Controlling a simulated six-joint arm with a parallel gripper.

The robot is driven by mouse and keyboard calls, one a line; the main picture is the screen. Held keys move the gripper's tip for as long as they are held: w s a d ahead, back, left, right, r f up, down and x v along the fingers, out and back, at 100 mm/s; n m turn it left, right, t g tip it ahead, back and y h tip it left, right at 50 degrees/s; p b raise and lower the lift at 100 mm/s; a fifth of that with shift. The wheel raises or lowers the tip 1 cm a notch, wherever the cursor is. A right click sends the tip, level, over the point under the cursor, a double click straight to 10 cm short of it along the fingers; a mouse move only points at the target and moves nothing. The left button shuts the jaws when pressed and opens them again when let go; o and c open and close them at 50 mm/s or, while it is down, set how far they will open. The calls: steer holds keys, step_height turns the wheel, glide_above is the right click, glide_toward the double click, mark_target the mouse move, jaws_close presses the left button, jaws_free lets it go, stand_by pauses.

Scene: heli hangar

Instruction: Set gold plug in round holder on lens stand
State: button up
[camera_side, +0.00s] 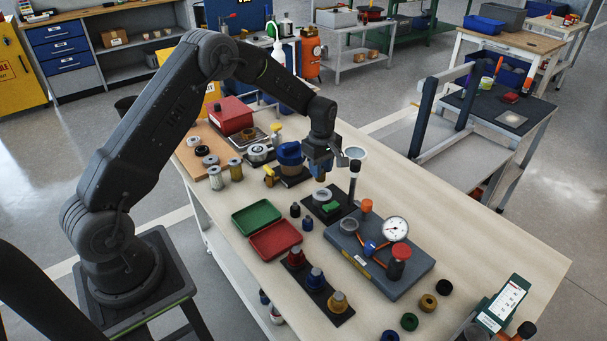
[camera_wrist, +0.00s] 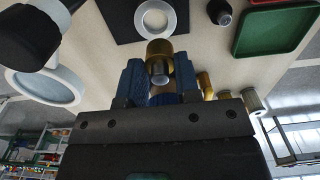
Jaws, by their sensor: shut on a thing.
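The lens stand has a dark post (camera_side: 352,187) and a round lens (camera_side: 355,153), close to the right of my gripper. Its black base plate (camera_side: 340,193) carries a pale round holder (camera_side: 321,196). In the wrist view the holder (camera_wrist: 143,18) is an apparently empty ring beyond the plug, and the lens (camera_wrist: 45,88) is left.
Green (camera_side: 247,222) and red (camera_side: 274,252) trays lie left of the base plate. A grey gauge block (camera_side: 375,272) sits in front of it. A blue-topped object (camera_side: 290,153) stands left of my gripper.

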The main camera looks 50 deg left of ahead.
steer(key=shift+w+d, duration=0.25)
steer(key=shift+f, duration=2.35)
steer(key=shift+f, duration=0.9)
steer(key=o, duration=1)
steer(key=shift+c, duration=0.2)
steer(key=shift+r, duration=3.5)
